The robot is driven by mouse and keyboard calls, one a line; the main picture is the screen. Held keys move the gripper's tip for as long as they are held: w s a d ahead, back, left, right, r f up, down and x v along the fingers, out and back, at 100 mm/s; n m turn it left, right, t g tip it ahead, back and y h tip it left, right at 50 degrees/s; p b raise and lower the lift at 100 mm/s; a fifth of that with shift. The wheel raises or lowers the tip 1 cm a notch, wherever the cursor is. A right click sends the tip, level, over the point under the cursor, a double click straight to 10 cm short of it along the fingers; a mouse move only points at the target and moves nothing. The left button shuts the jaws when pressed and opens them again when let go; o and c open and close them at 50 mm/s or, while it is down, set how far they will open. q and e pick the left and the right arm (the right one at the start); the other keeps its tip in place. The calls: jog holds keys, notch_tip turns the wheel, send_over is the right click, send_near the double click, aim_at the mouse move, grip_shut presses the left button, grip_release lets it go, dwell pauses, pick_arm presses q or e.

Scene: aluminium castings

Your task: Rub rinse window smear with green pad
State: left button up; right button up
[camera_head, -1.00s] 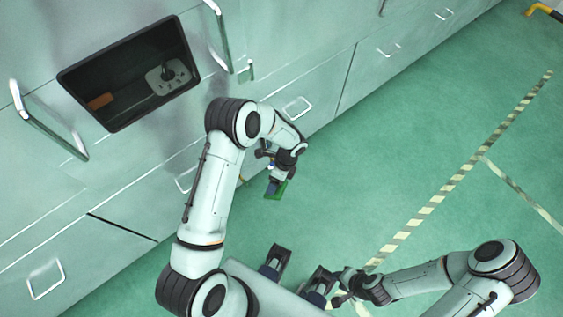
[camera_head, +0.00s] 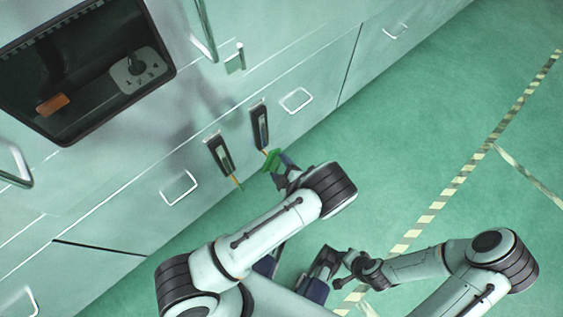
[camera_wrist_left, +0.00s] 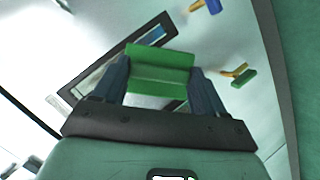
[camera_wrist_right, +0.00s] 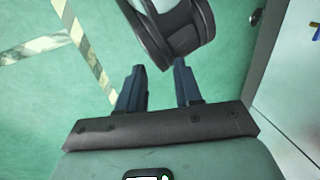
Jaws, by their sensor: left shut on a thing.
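My left gripper (camera_wrist_left: 160,85) is shut on the green pad (camera_wrist_left: 160,68), which spans the space between its fingers. I cannot tell whether the pad touches the panel. I cannot make out a smear. My right gripper (camera_wrist_right: 155,90) is open and empty, away from the cabinet.
A yellow and green item (camera_wrist_left: 240,76) and a blue one (camera_wrist_left: 207,6) are near the panel. Handles (camera_head: 297,100) stick out of the cabinet. A dark recess (camera_head: 60,75) is at upper left. Green floor is clear at right.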

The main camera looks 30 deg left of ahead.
aim_at(274, 160)
pick_arm(q)
jog(key=shift+w+a+f+m+t+h+b, duration=0.2)
jog(key=shift+w+a+m+t, duration=0.15)
jog(key=shift+w+a, duration=0.35)
jog(key=shift+w+a+f+m+t+h+b, duration=0.2)
jog(key=shift+w+a+m+t, duration=0.2)
jog(key=shift+a, duration=0.55)
jog(key=shift+w+a+f+m+t+h+b, duration=0.1)
jog(key=shift+w+a+f+m+t, duration=0.1)
jog(key=shift+w+a+m+t, duration=0.45)
pick_arm(e)
jog(key=shift+w+f, duration=0.8)
jog(key=shift+w, duration=0.15)
pick_arm(q)
jog(key=shift+s+a+n+g, duration=0.15)
jog(key=shift+a+n+g, duration=0.05)
jog(key=shift+n+g, duration=0.1)
jog(key=shift+w+a, duration=0.35)
jog(key=shift+a, duration=0.5)
